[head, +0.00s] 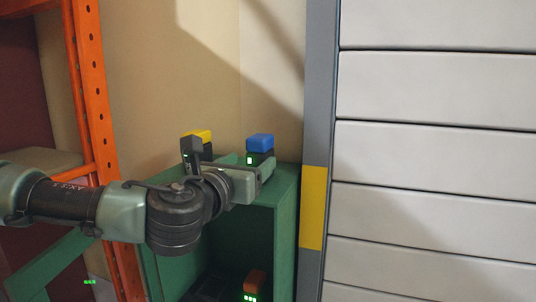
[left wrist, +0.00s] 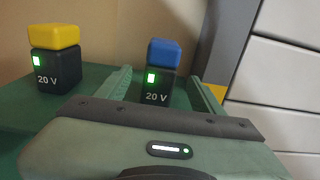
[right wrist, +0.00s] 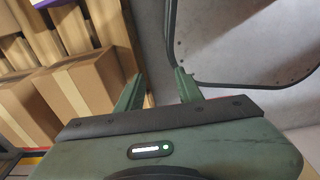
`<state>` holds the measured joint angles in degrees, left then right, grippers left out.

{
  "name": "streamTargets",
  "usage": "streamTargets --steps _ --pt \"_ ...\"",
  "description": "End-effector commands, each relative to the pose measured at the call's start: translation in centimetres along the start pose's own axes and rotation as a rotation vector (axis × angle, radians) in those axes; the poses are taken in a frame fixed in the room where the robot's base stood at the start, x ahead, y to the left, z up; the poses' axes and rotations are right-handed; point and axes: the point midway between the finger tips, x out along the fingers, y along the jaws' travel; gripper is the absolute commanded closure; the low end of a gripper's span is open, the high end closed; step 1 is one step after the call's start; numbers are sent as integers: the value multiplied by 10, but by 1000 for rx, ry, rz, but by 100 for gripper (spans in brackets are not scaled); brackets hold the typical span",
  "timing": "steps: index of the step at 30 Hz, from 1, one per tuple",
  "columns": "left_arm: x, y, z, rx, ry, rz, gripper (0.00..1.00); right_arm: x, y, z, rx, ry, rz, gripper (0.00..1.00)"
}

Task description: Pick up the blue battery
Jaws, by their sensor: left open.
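The blue battery (head: 260,143) stands upright on top of the green cabinet (head: 287,190). It has a blue cap, a black body and a green light. In the left wrist view the blue battery (left wrist: 164,54) shows between the fingers, ahead of the palm. My left gripper (head: 250,164) is open, its fingers on either side of the battery's line; I cannot tell whether they touch it. A yellow-capped battery (left wrist: 54,52) stands to the left on the same top. My right gripper (right wrist: 158,82) is open and empty, away from the cabinet.
An orange-capped battery (head: 254,282) sits lower inside the cabinet. An orange rack post (head: 92,90) stands at left and a grey post with a yellow band (head: 313,205) at right. Cardboard boxes (right wrist: 85,82) show in the right wrist view.

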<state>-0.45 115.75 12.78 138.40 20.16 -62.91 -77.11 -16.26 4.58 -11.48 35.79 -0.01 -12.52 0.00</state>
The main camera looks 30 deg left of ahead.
Motion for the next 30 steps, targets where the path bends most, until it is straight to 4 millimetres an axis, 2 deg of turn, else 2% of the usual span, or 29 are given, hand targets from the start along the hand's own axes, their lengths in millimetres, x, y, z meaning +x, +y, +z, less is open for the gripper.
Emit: streamTargets --steps 4,10,13,22,30 --pt "15 0 0 3 3 0 33 -5 -3 -1 2 0 -3 64" --pt "26 0 0 1 2 0 33 -10 -7 23 2 -33 -8 64" --pt "35 0 0 3 5 1 33 -16 -7 28 2 -42 -9 64" --pt "70 0 -1 2 2 1 33 -30 -3 12 1 -20 -4 64" --pt "75 0 -2 1 1 0 33 -30 0 8 0 -14 -1 64"
